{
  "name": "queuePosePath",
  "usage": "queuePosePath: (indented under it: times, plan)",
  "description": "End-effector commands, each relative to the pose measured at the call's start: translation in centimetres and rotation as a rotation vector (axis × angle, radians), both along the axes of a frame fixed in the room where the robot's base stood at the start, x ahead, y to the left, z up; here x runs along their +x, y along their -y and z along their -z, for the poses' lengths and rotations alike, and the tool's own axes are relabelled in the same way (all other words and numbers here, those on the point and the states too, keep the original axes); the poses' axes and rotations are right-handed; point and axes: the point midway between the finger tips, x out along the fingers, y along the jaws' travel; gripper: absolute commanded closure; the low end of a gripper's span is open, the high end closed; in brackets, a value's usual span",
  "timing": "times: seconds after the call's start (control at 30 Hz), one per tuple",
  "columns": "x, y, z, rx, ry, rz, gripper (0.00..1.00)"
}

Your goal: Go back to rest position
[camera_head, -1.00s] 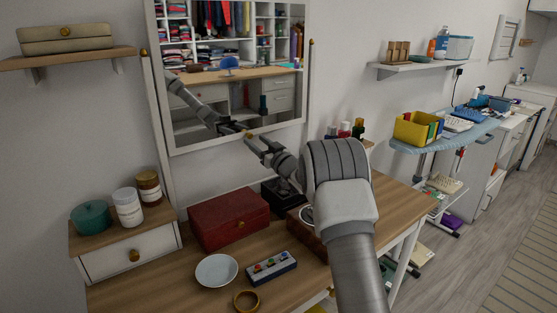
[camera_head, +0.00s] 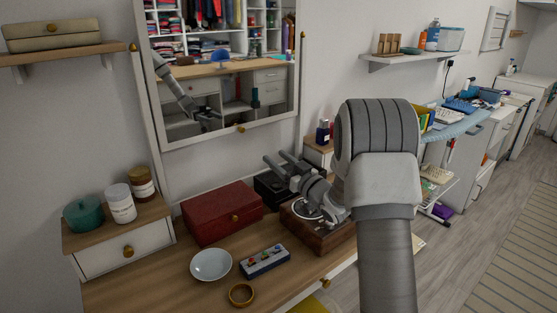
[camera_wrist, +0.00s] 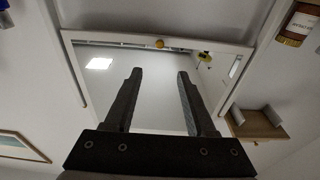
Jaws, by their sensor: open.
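My gripper (camera_head: 276,163) is raised over the back of the wooden vanity table (camera_head: 160,270), in front of the wall below the mirror. In the wrist view my gripper (camera_wrist: 160,75) shows two dark fingers spread apart with nothing between them. It faces the mirror (camera_wrist: 150,95). My wrist and forearm hide part of the table's right side. In the head view the mirror (camera_head: 220,95) reflects my arm.
A red box (camera_head: 220,212), a dark box (camera_head: 272,188) and a brown wooden box (camera_head: 325,237) stand near my gripper. A white bowl (camera_head: 211,264), small panel (camera_head: 265,260) and gold ring (camera_head: 241,294) lie in front. Jars stand on the left drawer unit (camera_head: 120,248).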

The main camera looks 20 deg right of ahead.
Motion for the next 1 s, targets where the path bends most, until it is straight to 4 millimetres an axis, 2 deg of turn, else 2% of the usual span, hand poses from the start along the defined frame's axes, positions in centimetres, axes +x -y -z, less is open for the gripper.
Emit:
queuePosePath:
  times: [0.37, 0.47, 0.63, 0.87, 1.0]
  plan:
    - [-0.1, 0.1, -0.2, -0.004, -0.004, 0.005, 0.44]
    - [-0.1, 0.1, -1.1, -0.023, -0.019, 0.034, 0.44]
    - [-0.7, 0.5, -3.9, -0.085, -0.092, 0.138, 0.44]
    - [-3.6, 1.3, -7.1, -0.157, -0.236, 0.291, 0.44]
    - [-6.5, 1.4, -8.4, -0.183, -0.333, 0.365, 0.44]
